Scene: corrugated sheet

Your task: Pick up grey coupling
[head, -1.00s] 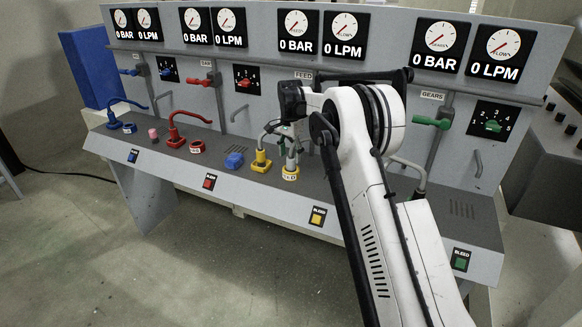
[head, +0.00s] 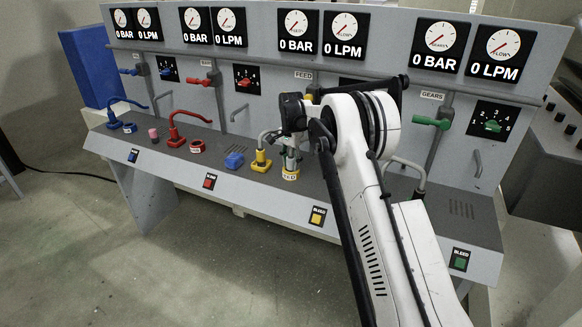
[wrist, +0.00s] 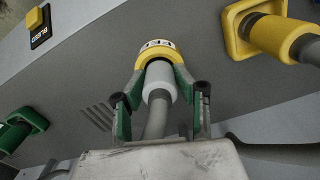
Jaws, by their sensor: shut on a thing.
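The grey coupling is a light grey cylinder on a grey hose, seen in the wrist view (wrist: 160,80). Its far end meets a yellow ring (wrist: 157,47) with dark marks. My gripper (wrist: 160,72) has its green-sided fingers closed on both sides of the coupling. In the head view my gripper (head: 289,154) points down over the yellow ring (head: 290,174) on the console shelf, and the coupling is mostly hidden by the fingers. I cannot tell whether the coupling sits in the ring or just above it.
A yellow elbow fitting (head: 261,162) stands close left of my gripper, with a blue block (head: 235,158) beyond it. A red fitting (head: 176,137), red ring (head: 197,146) and pink piece (head: 153,134) stand farther left. The gauge panel (head: 270,75) rises behind.

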